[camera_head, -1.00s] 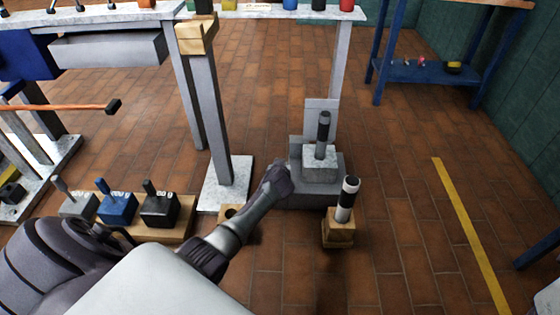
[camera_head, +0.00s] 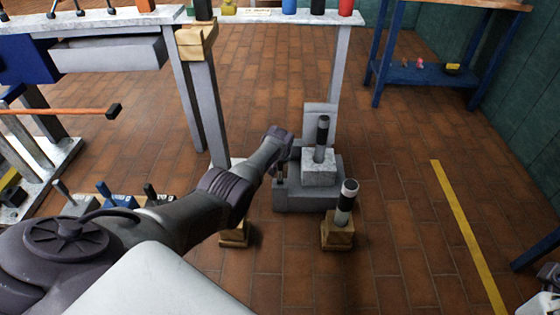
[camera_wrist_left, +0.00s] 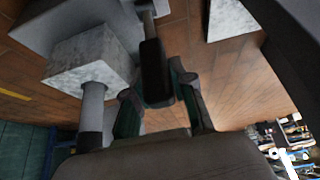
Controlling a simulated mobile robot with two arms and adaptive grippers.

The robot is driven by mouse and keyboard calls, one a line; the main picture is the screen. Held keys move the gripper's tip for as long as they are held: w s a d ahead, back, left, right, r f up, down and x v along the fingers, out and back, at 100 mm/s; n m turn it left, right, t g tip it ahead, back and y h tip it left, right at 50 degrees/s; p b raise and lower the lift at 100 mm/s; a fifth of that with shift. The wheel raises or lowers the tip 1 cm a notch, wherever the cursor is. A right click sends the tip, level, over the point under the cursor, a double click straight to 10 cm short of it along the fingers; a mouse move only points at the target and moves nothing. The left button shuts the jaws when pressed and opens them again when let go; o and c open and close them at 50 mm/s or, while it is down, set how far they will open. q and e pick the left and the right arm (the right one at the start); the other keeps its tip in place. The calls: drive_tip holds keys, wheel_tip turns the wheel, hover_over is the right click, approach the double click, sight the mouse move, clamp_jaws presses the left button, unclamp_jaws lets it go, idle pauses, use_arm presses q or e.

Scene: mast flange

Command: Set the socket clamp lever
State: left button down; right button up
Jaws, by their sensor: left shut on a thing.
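The socket clamp (camera_head: 306,199) is a grey block on the floor with a plate at its back. A pale square block (camera_head: 320,171) stands on it and carries an upright grey post with a black top (camera_head: 322,130). My left gripper (camera_head: 281,150) is at the clamp's left side, beside the post. In the left wrist view its green-padded fingers (camera_wrist_left: 155,85) are shut on the lever's dark handle (camera_wrist_left: 152,62). The pale block (camera_wrist_left: 88,58) and post also show there. The lever's lower end is partly hidden in the head view. My right gripper is not clearly in view.
Several small lever blocks (camera_head: 115,195) lie left, partly behind my arm. A grey column (camera_head: 207,110) rises behind my left arm. The floor toward the yellow line (camera_head: 465,230) is clear.

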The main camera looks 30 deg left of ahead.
use_arm(q)
drive_tip(key=shift+w+a+r, duration=0.15)
drive_tip(key=c, duration=1.4)
unclamp_jaws()
drive_tip(key=o, duration=0.4)
drive_tip(key=shift+o, duration=0.2)
drive_tip(key=v, duration=1.1)
drive_tip(key=shift+s+d+r, duration=0.2)
drive_tip(key=shift+r, duration=0.1)
